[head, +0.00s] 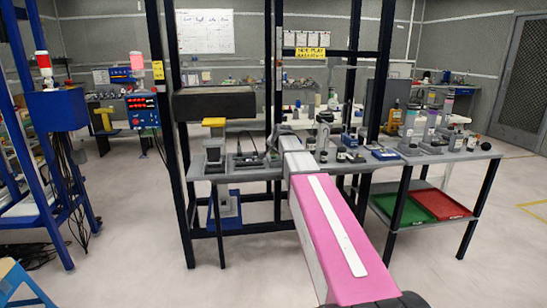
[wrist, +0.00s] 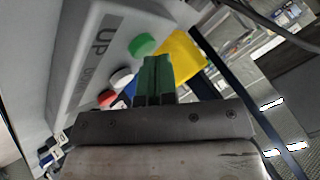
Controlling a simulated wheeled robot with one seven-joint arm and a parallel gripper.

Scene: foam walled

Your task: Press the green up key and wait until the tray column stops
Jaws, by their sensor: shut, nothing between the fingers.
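In the wrist view, a grey key box (wrist: 85,50) lettered UP and another word, partly unclear, carries a green key (wrist: 142,45), a white key (wrist: 122,77) and a red key (wrist: 106,98). My gripper (wrist: 155,60) is shut and empty, with its green fingertips right at the green key. I cannot tell whether they touch it. In the head view my pink arm reaches the bench, and my gripper (head: 283,133) is small at its far end. A column with a yellow top (head: 214,122) stands on the bench to its left; it looks like the tray column.
The grey bench (head: 260,174) holds several bottles and devices to the right of my arm. A dark box (head: 215,102) hangs above the yellow top. Dark frame posts (head: 172,130) stand near the arm. Green (head: 403,209) and red (head: 436,204) trays lie on the lower shelf.

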